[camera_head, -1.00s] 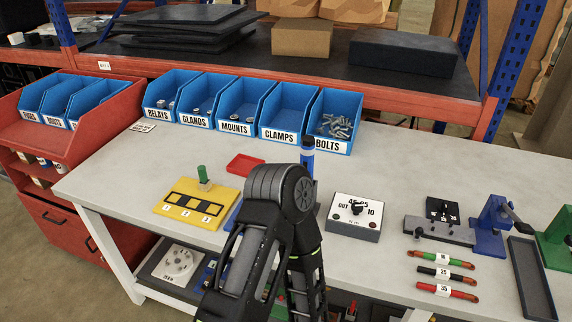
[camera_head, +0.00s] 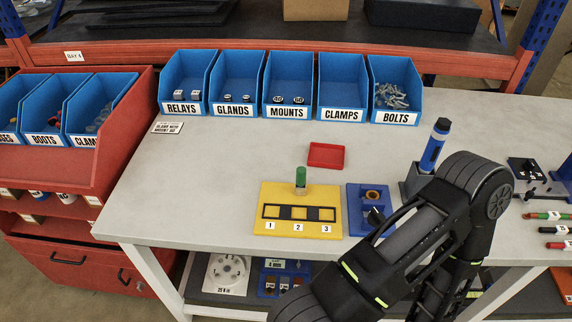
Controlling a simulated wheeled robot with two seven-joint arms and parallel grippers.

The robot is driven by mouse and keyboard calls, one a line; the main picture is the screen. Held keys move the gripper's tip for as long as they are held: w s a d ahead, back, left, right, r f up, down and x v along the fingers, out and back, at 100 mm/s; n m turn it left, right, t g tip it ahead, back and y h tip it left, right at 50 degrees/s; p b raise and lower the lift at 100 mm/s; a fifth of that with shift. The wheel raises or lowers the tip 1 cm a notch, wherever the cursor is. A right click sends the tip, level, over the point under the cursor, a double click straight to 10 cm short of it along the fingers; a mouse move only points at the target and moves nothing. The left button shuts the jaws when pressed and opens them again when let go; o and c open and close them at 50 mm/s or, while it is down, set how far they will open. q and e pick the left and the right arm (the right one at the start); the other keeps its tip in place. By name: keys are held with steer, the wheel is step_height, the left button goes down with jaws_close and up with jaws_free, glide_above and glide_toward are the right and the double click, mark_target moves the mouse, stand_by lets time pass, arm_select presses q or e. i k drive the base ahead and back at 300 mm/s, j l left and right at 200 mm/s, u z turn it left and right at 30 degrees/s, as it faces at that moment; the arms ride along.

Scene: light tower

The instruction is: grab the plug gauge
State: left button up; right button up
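A blue cylinder with a black top (camera_head: 434,146) stands slightly tilted in a grey holder (camera_head: 413,183) on the bench; it looks like the plug gauge, though no label shows. Its upper part is clear of my arm. One of my black arms (camera_head: 440,225) rises from the bottom edge and bends just right of the holder, hiding part of the bench there. I cannot make out fingertips of either gripper in this view.
A yellow numbered block (camera_head: 270,222) holds a green cylinder (camera_head: 300,178). Beside it are a blue block with a ring (camera_head: 368,202) and a red tray (camera_head: 326,155). Blue labelled bins, including the bolts bin (camera_head: 396,117), line the back.

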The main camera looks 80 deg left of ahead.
mark_target(301, 173)
steer(key=k+j, duration=0.3)
steer(key=k, duration=0.15)
steer(key=k+j, duration=0.3)
steer(key=k, duration=0.15)
steer(key=k+j+z, duration=0.1)
steer(key=k+j, duration=0.15)
steer(key=k, duration=0.2)
